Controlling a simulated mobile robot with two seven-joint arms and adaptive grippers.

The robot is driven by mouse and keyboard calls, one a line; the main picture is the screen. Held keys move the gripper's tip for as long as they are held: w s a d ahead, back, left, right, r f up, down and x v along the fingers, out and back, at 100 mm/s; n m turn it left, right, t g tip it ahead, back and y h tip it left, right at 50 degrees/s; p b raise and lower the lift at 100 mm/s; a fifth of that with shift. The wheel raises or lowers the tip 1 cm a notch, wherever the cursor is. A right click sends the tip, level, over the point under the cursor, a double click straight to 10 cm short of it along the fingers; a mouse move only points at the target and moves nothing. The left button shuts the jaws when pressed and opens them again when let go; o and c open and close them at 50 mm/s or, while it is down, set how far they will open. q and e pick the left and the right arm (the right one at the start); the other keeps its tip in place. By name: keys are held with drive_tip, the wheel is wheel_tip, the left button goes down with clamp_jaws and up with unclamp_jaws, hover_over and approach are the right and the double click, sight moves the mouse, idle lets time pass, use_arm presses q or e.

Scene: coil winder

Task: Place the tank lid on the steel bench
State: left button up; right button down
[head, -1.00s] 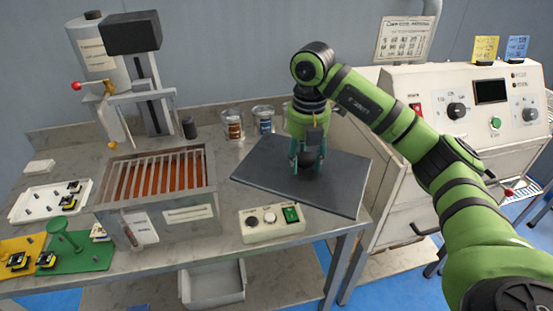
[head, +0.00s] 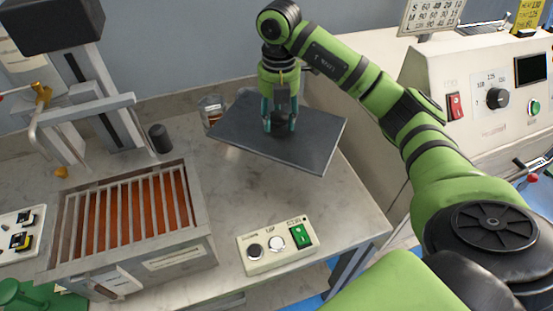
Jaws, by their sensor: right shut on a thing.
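The tank lid is a flat dark grey plate (head: 235,125) over the back right part of the steel bench (head: 215,236). My right gripper (head: 280,125) is shut on the middle of the lid from above, hiding its grip point. I cannot tell whether the lid touches the bench top. The tank (head: 188,262) stands open to the left on the bench, with bars over its orange-brown contents. My left gripper is not in view.
A control box (head: 262,262) with a green switch sits at the bench's front, right of the tank. A glass jar (head: 212,107) stands behind the lid's left edge. A machine console (head: 470,115) is at right. Bare bench lies between tank and lid.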

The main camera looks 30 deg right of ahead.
sight(278, 169)
wheel_tip(278, 169, down, 15)
drive_tip(key=shift+w+r, duration=0.1)
idle(0.3)
drive_tip(key=c, duration=0.6)
unclamp_jaws()
drive_tip(key=shift+c, duration=0.2)
wheel_tip(278, 169, up, 12)
drive_tip(key=shift+r, duration=0.1)
